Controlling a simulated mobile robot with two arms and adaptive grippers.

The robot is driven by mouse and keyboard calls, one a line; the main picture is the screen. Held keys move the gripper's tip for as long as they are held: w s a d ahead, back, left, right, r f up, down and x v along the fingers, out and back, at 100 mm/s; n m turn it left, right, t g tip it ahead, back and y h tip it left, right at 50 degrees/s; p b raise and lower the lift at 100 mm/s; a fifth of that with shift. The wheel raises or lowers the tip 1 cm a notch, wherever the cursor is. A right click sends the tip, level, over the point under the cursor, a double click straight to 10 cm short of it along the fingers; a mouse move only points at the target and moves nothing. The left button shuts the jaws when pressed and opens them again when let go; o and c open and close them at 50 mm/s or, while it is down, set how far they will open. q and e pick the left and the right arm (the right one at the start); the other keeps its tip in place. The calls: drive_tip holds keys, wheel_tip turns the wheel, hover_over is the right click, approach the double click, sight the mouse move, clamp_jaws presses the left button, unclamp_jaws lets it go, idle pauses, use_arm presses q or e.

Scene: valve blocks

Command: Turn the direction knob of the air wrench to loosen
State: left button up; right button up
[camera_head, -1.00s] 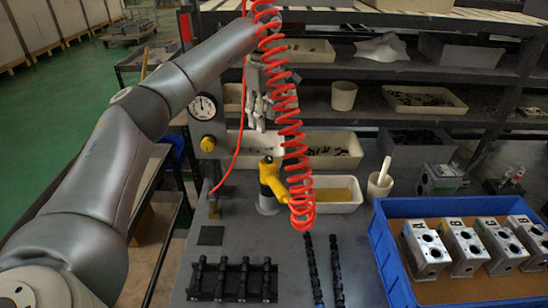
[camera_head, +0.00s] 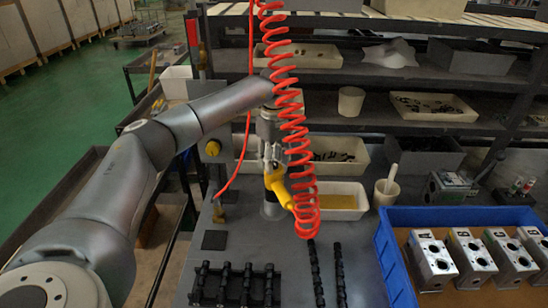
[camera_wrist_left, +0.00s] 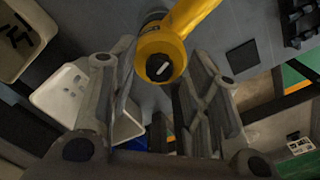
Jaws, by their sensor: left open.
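The yellow air wrench (camera_head: 279,187) stands on the grey bench, with the red coiled hose running down to it. Its rear end (camera_wrist_left: 150,47) faces the left wrist view, with a dark round direction knob (camera_wrist_left: 159,68) bearing a light bar across its face. My left gripper (camera_head: 268,153) is just above the wrench in the head view, partly hidden by the hose. In the left wrist view its two fingers (camera_wrist_left: 157,75) are apart, one on each side of the knob, and hold nothing. Whether they touch the wrench cannot be told. My right gripper is not in view.
The red coiled hose (camera_head: 291,115) hangs close beside my left gripper. A blue tray (camera_head: 398,270) with several valve blocks stands at the right. A black rack (camera_head: 235,284) and two dark rods lie in front. A white bin (camera_head: 330,212) stands right of the wrench.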

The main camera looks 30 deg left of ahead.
use_arm(q)
clamp_jaws()
idle(0.3)
drive_tip(key=shift+n, duration=0.3)
drive_tip(key=n+p, duration=0.1)
drive_tip(key=n, duration=0.1)
drive_tip(key=shift+n, duration=0.4)
drive_tip(key=n+p, duration=0.1)
drive_tip(key=n, duration=0.4)
drive_tip(key=n+p, duration=0.1)
drive_tip(key=n, duration=0.3)
drive_tip(key=shift+w+n, duration=0.1)
drive_tip(key=shift+n, duration=2.6)
drive_tip(key=shift+p, duration=0.3)
